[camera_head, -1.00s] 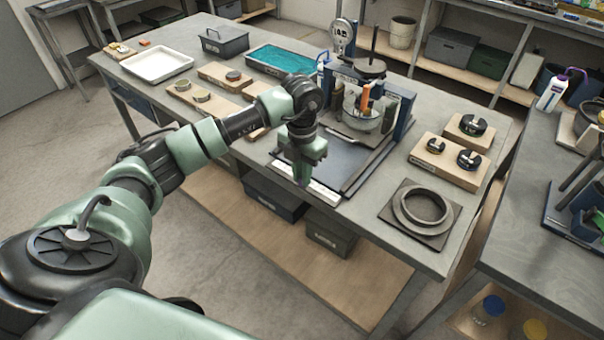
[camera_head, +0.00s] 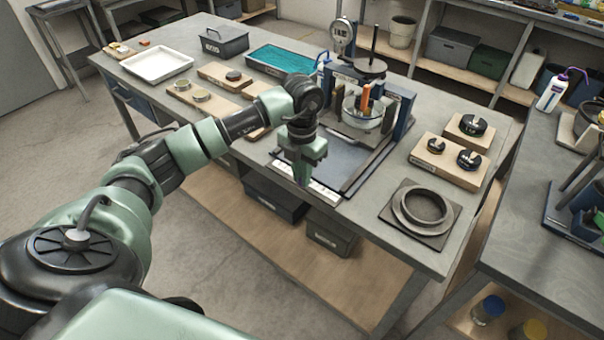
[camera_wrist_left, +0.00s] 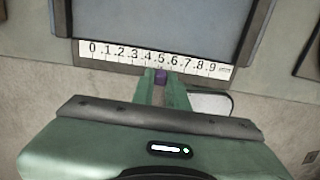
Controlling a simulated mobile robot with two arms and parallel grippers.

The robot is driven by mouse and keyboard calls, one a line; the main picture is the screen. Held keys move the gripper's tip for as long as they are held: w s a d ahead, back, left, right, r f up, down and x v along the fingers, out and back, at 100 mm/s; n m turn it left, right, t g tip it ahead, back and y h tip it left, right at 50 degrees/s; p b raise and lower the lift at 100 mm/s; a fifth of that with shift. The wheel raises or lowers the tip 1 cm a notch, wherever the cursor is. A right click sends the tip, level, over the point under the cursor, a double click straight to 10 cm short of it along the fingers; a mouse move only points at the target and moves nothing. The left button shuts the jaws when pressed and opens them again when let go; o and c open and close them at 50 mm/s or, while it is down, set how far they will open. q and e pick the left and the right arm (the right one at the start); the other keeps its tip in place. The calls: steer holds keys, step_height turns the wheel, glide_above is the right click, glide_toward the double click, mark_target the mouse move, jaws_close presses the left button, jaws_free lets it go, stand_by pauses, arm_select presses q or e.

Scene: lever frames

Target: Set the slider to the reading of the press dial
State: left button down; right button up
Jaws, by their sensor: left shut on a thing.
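My left gripper (camera_head: 302,180) is at the front edge of the press base and points down. In the left wrist view its fingers (camera_wrist_left: 161,88) are shut on a small purple slider knob (camera_wrist_left: 160,76). The knob sits just below a white scale strip (camera_wrist_left: 150,58) numbered from 0 to .9, close to the .5 mark. The strip also shows in the head view (camera_head: 325,193). The press dial (camera_head: 341,34) is a round white gauge at the top of the press (camera_head: 398,110); its reading is too small to make out. My right gripper is not in view.
A dark plate with a ring (camera_head: 424,208) lies right of the press. Wooden blocks with black weights (camera_head: 447,163) stand behind it. A white tray (camera_head: 157,65), a grey box (camera_head: 224,42) and a teal tray (camera_head: 282,60) are at the back left. A second bench (camera_head: 535,240) is at right.

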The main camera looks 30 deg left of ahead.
mark_target(300, 178)
arm_select(q)
steer(key=shift+a, duration=0.1)
steer(key=shift+a+b, duration=0.15)
steer(key=shift+b, duration=0.2)
steer(key=c, duration=1.4)
jaws_free()
steer(key=shift+r, duration=0.1)
step_height(300, 178, up, 6)
steer(key=shift+r+b, duration=0.15)
steer(key=shift+b, duration=0.4)
steer(key=shift+r, duration=0.7)
